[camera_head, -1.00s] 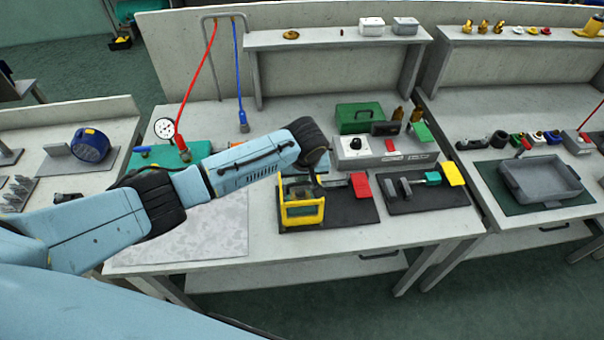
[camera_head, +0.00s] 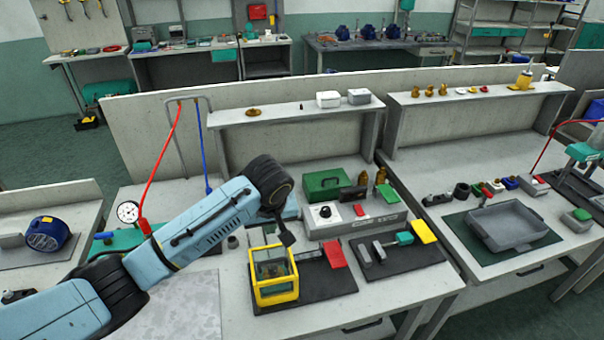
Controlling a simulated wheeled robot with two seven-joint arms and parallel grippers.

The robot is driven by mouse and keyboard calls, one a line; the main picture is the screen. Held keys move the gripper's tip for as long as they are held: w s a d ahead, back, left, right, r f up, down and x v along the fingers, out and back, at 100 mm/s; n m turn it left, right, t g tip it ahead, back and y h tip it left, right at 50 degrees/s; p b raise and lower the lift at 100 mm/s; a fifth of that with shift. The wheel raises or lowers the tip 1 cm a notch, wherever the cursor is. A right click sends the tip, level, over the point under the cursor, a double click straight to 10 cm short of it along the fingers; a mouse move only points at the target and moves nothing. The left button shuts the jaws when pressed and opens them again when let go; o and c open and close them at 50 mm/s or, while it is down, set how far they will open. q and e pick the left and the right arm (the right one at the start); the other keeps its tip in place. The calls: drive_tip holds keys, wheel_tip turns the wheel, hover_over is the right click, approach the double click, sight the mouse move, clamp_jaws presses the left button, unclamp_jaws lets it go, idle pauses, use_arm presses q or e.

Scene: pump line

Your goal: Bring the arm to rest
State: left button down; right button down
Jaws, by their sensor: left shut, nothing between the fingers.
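My left arm, light blue with black joints, reaches in from the left over the middle bench. My left gripper (camera_head: 288,240) hangs below the black wrist. It is small and dark, shut and empty. In the picture it sits just above the back edge of a yellow-framed box (camera_head: 274,298); I cannot tell whether it touches anything. The box stands on a dark mat (camera_head: 325,283) beside a red-ended part (camera_head: 334,254). My right gripper is not in view.
Behind are a grey control box (camera_head: 355,223) and a green case (camera_head: 326,184). A pressure gauge (camera_head: 128,212) with red and blue hoses stands left of the arm. A second mat with a grey tool and yellow block (camera_head: 423,232) lies to the right. A grey tray (camera_head: 507,228) sits on the right bench.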

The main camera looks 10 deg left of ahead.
use_arm(q)
drive_tip(key=s+d+f+m+h, duration=0.1)
drive_tip(key=s+d+f+m, duration=0.15)
drive_tip(key=s, duration=0.45)
drive_tip(key=s+d+f+m+h, duration=0.2)
drive_tip(key=s+f, duration=0.2)
drive_tip(key=s, duration=0.3)
drive_tip(key=s+a+r+m+y, duration=0.1)
drive_tip(key=s+a, duration=0.3)
drive_tip(key=s, duration=0.4)
drive_tip(key=s+a+m, duration=0.2)
drive_tip(key=s+a, duration=0.2)
drive_tip(key=s, duration=0.5)
wheel_tip(320, 180, down, 32)
drive_tip(key=s+g+b, duration=0.1)
drive_tip(key=s+b, duration=0.1)
drive_tip(key=b, duration=0.5)
drive_tip(key=s+a+f+b, duration=0.1)
drive_tip(key=s+f+b, duration=0.1)
drive_tip(key=s+f, duration=0.6)
drive_tip(key=s+a+f+g+b, duration=0.1)
drive_tip(key=s+a+f+b, duration=0.1)
drive_tip(key=s+f, duration=0.5)
wheel_tip(320, 180, down, 5)
drive_tip(key=shift+s+r+b, duration=0.1)
drive_tip(key=shift+s+b, duration=0.25)
drive_tip(key=shift+b, duration=0.3)
